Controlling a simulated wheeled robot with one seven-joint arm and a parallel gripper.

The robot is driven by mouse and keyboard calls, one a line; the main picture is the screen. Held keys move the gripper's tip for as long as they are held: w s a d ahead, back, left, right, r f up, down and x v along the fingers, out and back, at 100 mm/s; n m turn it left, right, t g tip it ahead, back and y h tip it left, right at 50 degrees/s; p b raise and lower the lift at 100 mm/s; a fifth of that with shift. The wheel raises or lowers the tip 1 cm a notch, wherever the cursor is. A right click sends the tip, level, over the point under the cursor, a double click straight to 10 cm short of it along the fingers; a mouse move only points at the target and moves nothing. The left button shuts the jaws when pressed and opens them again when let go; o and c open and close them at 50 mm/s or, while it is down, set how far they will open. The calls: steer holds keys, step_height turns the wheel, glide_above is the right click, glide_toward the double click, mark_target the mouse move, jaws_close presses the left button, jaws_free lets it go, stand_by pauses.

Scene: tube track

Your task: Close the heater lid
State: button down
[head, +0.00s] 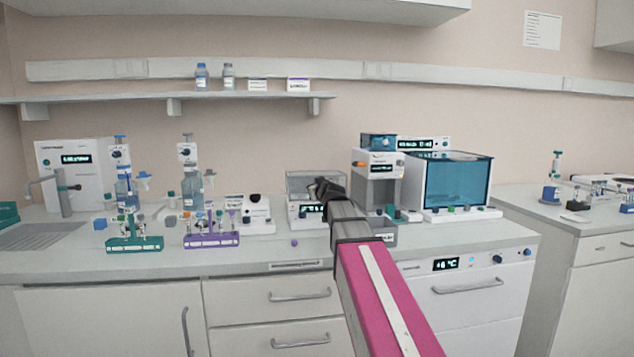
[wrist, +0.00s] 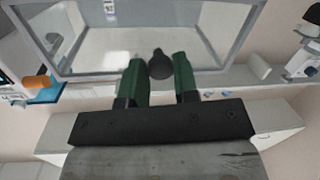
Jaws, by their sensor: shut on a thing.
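The heater (head: 308,222) stands on the counter in the middle of the head view, a white box with a lit display, partly hidden by my arm. Its clear, grey-framed lid (head: 302,182) shows above the body; I cannot tell its exact angle. In the wrist view the lid (wrist: 110,45) fills the upper part, with a dark round knob (wrist: 160,64) at its near edge. My gripper (wrist: 160,80) has its green fingers on either side of the knob and is shut on it. In the head view my gripper (head: 326,188) is at the lid's right side.
A white and grey machine (head: 380,185) and a blue-windowed cabinet (head: 458,183) stand close to the right. A green rack (head: 134,245), a purple rack (head: 212,241) and a small white device (head: 257,214) are to the left. A small purple cap (head: 294,242) lies in front.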

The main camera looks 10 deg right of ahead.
steer(key=shift+s+f, duration=0.2)
steer(key=shift+f, duration=0.95)
steer(key=c, duration=0.9)
jaws_free()
steer(key=shift+a, duration=0.1)
steer(key=shift+s, duration=0.2)
steer(key=s+d+r, duration=0.1)
steer(key=s, duration=0.9)
steer(key=shift+s+d+r, duration=0.1)
